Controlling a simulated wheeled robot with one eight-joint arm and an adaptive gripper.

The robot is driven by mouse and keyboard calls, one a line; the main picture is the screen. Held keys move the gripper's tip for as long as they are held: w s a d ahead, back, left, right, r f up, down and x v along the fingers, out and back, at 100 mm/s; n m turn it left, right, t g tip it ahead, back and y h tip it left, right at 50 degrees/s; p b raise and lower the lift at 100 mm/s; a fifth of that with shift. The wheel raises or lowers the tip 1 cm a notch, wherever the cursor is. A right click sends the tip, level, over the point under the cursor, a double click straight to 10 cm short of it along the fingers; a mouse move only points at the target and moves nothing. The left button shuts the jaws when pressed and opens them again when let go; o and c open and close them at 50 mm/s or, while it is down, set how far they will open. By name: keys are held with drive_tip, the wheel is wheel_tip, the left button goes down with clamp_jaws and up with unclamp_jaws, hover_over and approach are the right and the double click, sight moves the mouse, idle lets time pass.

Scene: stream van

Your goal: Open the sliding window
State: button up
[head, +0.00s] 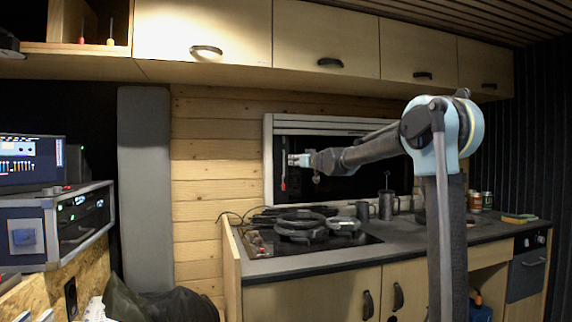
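The window (345,183) is set in the plank wall behind the counter, with a light frame around a dark opening or pane. I cannot tell how far its sliding part stands open. A thin upright piece with a red tip (283,184) shows near the left side of the frame, perhaps its handle. My arm reaches left across the window. My gripper (293,160) is at the window's left side, close to the upright piece; whether it touches is too small to tell. My arm hides part of the window's right side.
Below the window, the counter (430,232) holds a stove with a pan (302,224) and metal mugs (387,205). Cans (481,200) and a sponge (519,218) stand at right. Wooden cupboards (325,45) hang above. Electronics (62,222) stand at left.

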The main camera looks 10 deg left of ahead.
drive_tip(key=x, duration=1)
drive_tip(key=shift+w+a, duration=0.1)
drive_tip(key=shift+a, duration=0.05)
clamp_jaws()
